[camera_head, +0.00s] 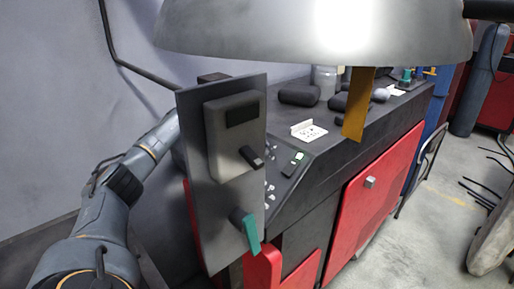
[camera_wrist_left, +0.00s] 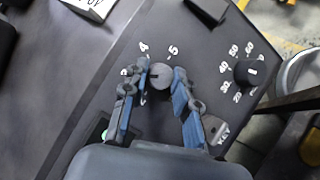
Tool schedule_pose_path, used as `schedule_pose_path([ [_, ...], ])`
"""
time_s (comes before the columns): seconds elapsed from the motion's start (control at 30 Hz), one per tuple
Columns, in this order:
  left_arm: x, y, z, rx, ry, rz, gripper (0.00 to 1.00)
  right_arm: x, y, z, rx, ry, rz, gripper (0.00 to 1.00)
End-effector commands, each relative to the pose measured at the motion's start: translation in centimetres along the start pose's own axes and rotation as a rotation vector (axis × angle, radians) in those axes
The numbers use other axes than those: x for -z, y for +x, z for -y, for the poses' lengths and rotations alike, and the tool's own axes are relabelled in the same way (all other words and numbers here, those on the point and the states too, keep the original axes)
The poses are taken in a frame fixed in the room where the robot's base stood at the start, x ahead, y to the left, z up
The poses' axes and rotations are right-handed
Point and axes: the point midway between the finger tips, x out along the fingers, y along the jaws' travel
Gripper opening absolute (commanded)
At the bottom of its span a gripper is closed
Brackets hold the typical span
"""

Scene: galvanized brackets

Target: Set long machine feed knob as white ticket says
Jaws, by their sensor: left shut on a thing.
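In the left wrist view, a round grey knob (camera_wrist_left: 160,75) sits on the dark sloped panel (camera_wrist_left: 190,42), among white numbers of which 3, 4 and 5 show. My left gripper (camera_wrist_left: 162,68) is shut on this knob, one finger on each side. Its fingers cover part of the dial. A white ticket (camera_head: 308,131) stands on the machine top; its writing is too small to read. Its edge also shows in the left wrist view (camera_wrist_left: 92,6), cut off. In the head view my left gripper is hidden behind a grey plate. My right gripper is not in view.
A second, black knob (camera_wrist_left: 249,73) with numbers around it sits to the right. A grey plate (camera_head: 190,130) with a switch and teal handle (camera_head: 246,229) blocks the head view. A lamp shade (camera_head: 240,30) hangs above. Dark parts (camera_head: 299,95) lie on the machine top.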

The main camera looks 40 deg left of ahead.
Motion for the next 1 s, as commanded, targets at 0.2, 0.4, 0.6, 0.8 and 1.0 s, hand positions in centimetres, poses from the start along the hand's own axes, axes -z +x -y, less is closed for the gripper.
schedule_pose_path([
  [0.2, 0.0, 0.0, 0.0, 0.0, 0.002, 0.001, 0.0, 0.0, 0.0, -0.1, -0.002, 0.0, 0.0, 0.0],
  [0.4, 0.0, 0.0, 0.0, 0.0, 0.001, 0.001, 0.43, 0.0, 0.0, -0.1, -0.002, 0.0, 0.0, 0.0],
  [0.6, 0.0, 0.0, 0.0, 0.0, 0.001, 0.001, 0.52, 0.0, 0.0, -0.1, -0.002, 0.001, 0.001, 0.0],
  [0.8, 0.0, -0.3, 0.0, 0.0, 0.001, 0.0, 0.52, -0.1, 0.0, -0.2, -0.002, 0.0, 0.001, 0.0],
  [1.0, 0.1, -3.2, 0.0, -0.002, 0.0, -0.002, 0.52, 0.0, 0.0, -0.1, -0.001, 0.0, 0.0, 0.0],
])
